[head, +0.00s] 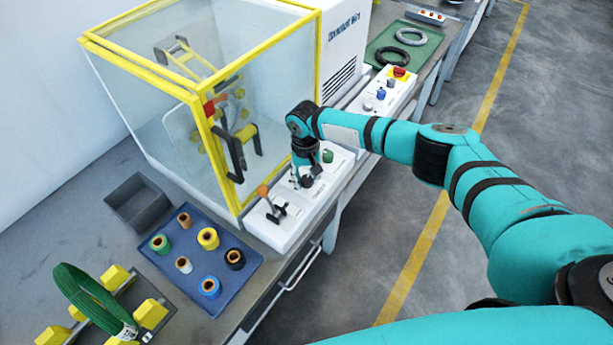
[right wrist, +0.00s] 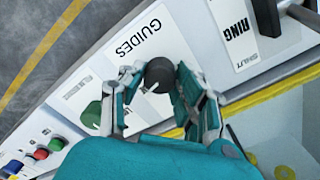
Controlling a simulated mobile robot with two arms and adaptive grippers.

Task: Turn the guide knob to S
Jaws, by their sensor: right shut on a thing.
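The guide knob (right wrist: 159,75) is a round dark knob on a white panel below the printed word GUIDES in the right wrist view. It has a short pale mark on its lower edge. The letters around it are not legible; my fingers cover part of the panel. My right gripper (right wrist: 158,84) is shut on the knob, one finger on each side. In the head view my right gripper (head: 306,180) reaches down onto the white control panel (head: 290,231) in front of the glass enclosure. My left gripper is not in view.
A green knob (right wrist: 91,114) sits beside the guide knob. A RING label (right wrist: 236,38) and dark handle (right wrist: 267,17) are on the other side. The yellow-framed enclosure (head: 200,95) stands close behind. A blue tray (head: 235,285) with several spools lies at the left.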

